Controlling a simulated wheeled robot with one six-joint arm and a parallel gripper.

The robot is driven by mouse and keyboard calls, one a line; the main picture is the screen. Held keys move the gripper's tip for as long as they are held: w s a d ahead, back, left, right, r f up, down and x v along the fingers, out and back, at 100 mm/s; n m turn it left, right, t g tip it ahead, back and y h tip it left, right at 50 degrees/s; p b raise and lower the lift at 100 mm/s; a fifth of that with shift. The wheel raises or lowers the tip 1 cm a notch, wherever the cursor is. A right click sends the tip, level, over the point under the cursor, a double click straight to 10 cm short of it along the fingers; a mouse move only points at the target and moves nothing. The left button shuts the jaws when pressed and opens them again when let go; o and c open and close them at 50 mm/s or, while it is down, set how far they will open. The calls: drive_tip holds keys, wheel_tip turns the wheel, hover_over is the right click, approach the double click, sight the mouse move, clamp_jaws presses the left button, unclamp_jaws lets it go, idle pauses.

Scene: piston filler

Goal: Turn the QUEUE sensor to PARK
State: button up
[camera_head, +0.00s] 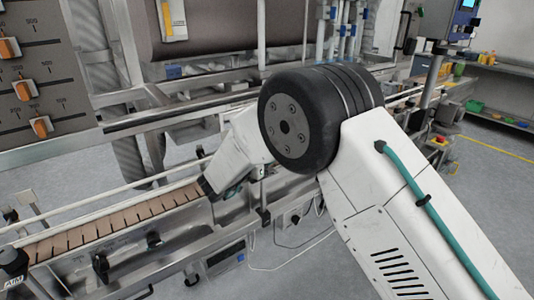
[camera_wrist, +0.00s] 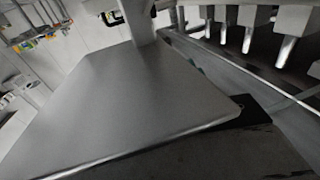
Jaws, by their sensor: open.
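My arm reaches from the lower right over the filler. Its wrist slopes down and left to my gripper (camera_head: 206,188), whose dark end is low over the conveyor (camera_head: 112,222). The gripper is open; its fingers are small and partly hidden, and I see nothing held. I cannot read a QUEUE or PARK mark in either view, so I cannot tell which part is the QUEUE sensor. In the wrist view a broad grey plate (camera_wrist: 125,95) fills the middle, with a post at its top edge.
A panel with orange sliders (camera_head: 38,75) stands at the upper left. Guide rails run along the conveyor. A small box with a display (camera_head: 225,257) sits below it. Several nozzles (camera_wrist: 287,50) hang at the upper right of the wrist view. A shelf (camera_head: 500,122) stands far right.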

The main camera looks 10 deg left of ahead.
drive_tip(key=v, duration=0.7)
drive_tip(key=shift+s, duration=0.25)
drive_tip(key=shift+a, duration=0.1)
